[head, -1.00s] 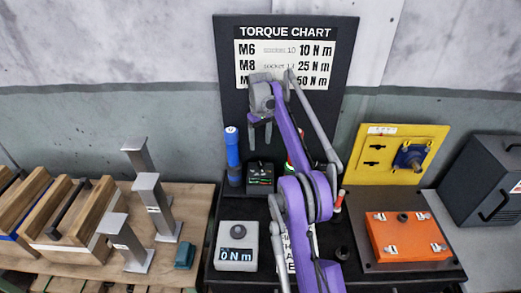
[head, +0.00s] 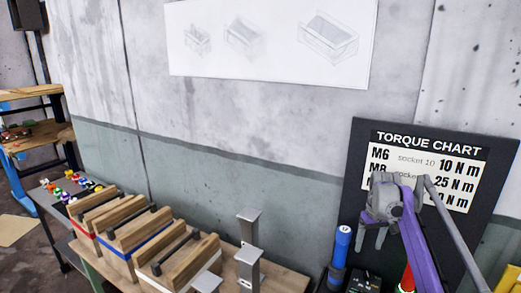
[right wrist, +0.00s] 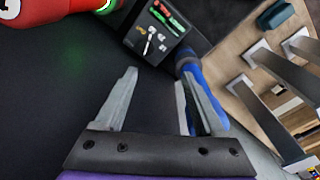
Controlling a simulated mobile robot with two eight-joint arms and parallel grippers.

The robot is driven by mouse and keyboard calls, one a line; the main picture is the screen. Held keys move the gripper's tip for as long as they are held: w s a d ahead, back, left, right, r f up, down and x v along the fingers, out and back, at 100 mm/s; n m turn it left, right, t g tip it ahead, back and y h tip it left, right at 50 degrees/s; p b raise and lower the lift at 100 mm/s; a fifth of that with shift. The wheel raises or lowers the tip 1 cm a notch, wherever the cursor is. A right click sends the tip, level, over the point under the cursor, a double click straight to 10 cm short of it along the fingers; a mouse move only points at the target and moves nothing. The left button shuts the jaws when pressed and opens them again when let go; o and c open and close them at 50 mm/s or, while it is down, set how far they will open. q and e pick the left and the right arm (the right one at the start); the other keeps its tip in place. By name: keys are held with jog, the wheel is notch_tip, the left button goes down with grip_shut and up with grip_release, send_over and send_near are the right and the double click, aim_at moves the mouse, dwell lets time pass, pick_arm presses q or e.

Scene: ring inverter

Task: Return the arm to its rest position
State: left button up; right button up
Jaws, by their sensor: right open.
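My right arm, purple and grey, rises at the right of the head view, in front of the torque chart (head: 440,143). Its grey gripper (head: 371,240) hangs fingers down, just right of a blue cylindrical tool (head: 340,246). In the right wrist view the two fingers of this gripper (right wrist: 158,88) are spread with nothing between them. The blue tool (right wrist: 205,90) shows there just behind the right finger; whether they touch I cannot tell. My left gripper is not in view.
Wooden crates with dark handles (head: 180,262) and grey metal posts (head: 249,240) stand on the bench to the left. A drawing sheet (head: 270,40) hangs on the wall.

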jog(key=s+a+r+t, duration=0.1)
jog(key=s+a+r, duration=0.3)
jog(key=s+a, duration=0.3)
jog(key=s+a+f+t, duration=0.1)
jog(key=s+a, duration=0.3)
jog(key=s, duration=0.5)
jog(key=s+a+f+t, duration=0.2)
jog(key=s+a+f, duration=0.2)
jog(key=s, duration=0.4)
jog(key=shift+s+a, duration=0.35)
jog(key=shift+a, duration=0.1)
jog(key=shift+m+t, duration=0.3)
jog(key=shift+t, duration=0.4)
jog(key=s+a+f, duration=0.1)
jog(key=s+f, duration=0.1)
jog(key=s, duration=0.1)
jog(key=s+f, duration=0.3)
jog(key=s+a+f, duration=0.1)
jog(key=s+f, duration=0.1)
jog(key=s, duration=0.1)
jog(key=shift+a+f, duration=0.3)
